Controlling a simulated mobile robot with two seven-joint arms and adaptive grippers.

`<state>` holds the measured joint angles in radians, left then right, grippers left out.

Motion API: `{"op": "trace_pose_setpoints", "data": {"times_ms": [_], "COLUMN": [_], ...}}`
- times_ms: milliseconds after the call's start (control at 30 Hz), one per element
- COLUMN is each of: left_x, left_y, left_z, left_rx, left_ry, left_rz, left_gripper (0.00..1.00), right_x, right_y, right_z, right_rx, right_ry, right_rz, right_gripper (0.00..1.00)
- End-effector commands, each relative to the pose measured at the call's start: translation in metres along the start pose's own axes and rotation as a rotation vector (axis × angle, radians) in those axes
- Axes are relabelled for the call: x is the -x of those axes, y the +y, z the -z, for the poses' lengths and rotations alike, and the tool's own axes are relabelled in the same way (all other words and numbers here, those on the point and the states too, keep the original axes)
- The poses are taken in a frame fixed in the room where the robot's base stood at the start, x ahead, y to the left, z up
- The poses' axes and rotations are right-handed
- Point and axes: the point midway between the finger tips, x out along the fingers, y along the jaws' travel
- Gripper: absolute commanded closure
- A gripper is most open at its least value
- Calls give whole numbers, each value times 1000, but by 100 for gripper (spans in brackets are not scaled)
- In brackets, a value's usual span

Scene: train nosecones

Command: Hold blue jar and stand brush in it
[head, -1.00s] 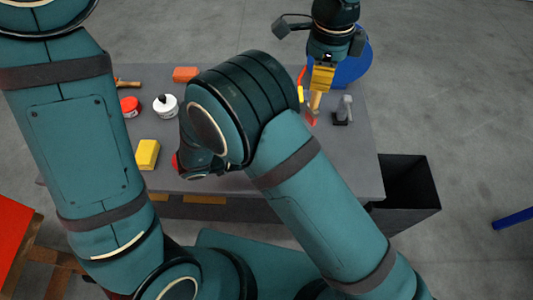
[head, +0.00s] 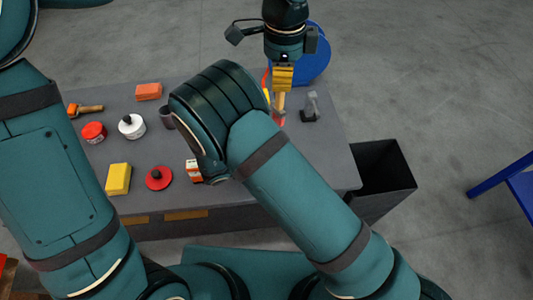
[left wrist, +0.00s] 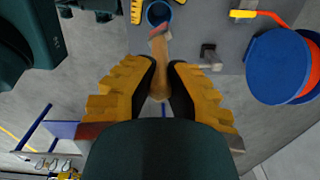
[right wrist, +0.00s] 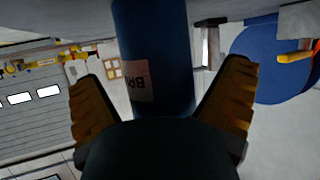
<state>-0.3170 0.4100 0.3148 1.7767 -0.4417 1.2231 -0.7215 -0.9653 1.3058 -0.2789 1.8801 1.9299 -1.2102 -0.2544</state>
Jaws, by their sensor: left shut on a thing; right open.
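My left gripper (head: 282,78) is shut on the wooden handle of the brush (head: 280,102) and holds it above the far right of the table. The brush's reddish end points down. In the left wrist view the brush (left wrist: 159,66) extends from between the yellow fingers, its far end just short of the blue jar (left wrist: 158,13), whose open mouth shows. In the right wrist view the upright blue jar (right wrist: 153,55), with a pale label, stands between the spread fingers of my open right gripper (right wrist: 162,85). In the head view my right arm hides the jar and right gripper.
The grey table (head: 235,215) holds a yellow block (head: 118,179), a red round item (head: 159,179), a red tin (head: 93,132), a white jar (head: 132,126) and an orange block (head: 148,91). A grey-black tool (head: 310,110) stands right of the brush. A black bin (head: 385,180) adjoins the table's right side.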

Motion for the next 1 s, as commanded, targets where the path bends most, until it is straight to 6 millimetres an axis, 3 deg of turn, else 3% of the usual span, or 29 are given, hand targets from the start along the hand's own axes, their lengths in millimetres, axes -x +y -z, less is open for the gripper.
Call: {"op": "trace_pose_setpoints", "data": {"times_ms": [333,500,533,567,767,1000], "left_x": [0,0,0,0,-1,-9], "left_y": [0,0,0,0,0,0], "left_z": [0,0,0,0,0,-1], "left_rx": [0,0,0,0,-15,-255], "left_ry": [0,0,0,0,0,6], "left_rz": [0,0,0,0,0,0], "left_gripper": [100,100,100,100,100,100], "right_x": [-3,-3,-3,-3,-3,-3], "right_y": [0,0,0,0,0,0], "right_z": [0,0,0,0,0,0], "right_rx": [1,1,1,1,1,1], "right_ry": [0,0,0,0,0,0], "right_rz": [1,1,1,1,1,1], "right_gripper": [4,63,73,78,78,78]}}
